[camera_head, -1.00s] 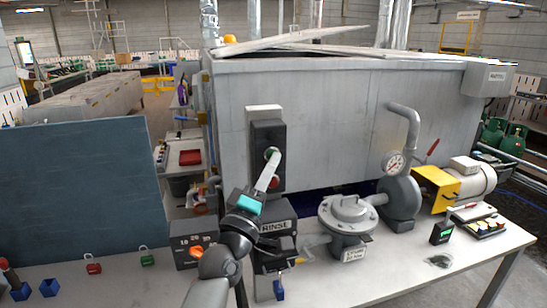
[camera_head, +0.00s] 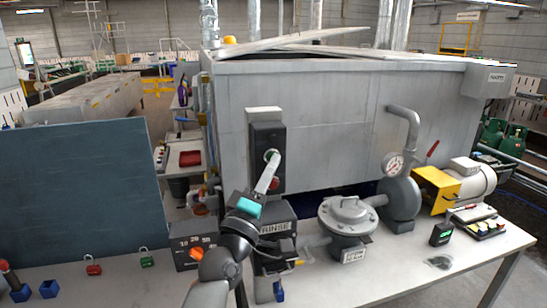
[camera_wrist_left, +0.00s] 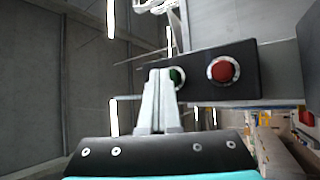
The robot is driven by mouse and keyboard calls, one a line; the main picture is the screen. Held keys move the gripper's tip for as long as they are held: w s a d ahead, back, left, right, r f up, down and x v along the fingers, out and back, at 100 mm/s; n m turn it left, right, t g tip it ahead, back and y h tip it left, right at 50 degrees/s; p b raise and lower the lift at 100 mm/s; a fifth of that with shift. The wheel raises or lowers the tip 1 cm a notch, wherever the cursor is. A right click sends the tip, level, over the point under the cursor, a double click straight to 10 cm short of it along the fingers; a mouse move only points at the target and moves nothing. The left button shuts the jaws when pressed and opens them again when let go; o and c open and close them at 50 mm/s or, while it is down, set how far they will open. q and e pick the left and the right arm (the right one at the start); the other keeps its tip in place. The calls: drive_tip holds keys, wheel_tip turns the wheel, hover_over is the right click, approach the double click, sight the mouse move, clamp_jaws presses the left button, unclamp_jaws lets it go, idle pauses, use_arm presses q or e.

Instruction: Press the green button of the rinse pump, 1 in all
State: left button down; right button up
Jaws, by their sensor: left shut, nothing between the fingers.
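The rinse pump's dark control box (camera_head: 266,136) stands upright on a post in front of the grey tank. The green button (camera_wrist_left: 177,77) shows in the left wrist view, partly hidden behind my fingertips. A red button (camera_wrist_left: 223,70) sits beside it on the same box. In the head view the green button (camera_head: 272,155) is at the tip of my left gripper (camera_head: 270,164). My left gripper is shut and empty, its fingertips at the button; I cannot tell whether it is pushed in. The RINSE label (camera_head: 275,228) is below. My right gripper is not in view.
A grey filter housing (camera_head: 347,215), a gauge (camera_head: 393,165) and a yellow-guarded motor (camera_head: 437,187) stand on the bench to the right. A dark panel (camera_head: 80,190) rises behind the padlocks.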

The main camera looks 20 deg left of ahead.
use_arm(q)
drive_tip(key=shift+s+d, duration=0.3)
drive_tip(key=shift+s, duration=0.2)
drive_tip(key=s+d, duration=0.1)
drive_tip(key=s+d+p, duration=0.1)
drive_tip(key=s+p, duration=0.1)
drive_tip(key=s, duration=0.1)
drive_tip(key=shift+s+d, duration=0.1)
drive_tip(key=shift+d, duration=0.3)
idle(0.5)
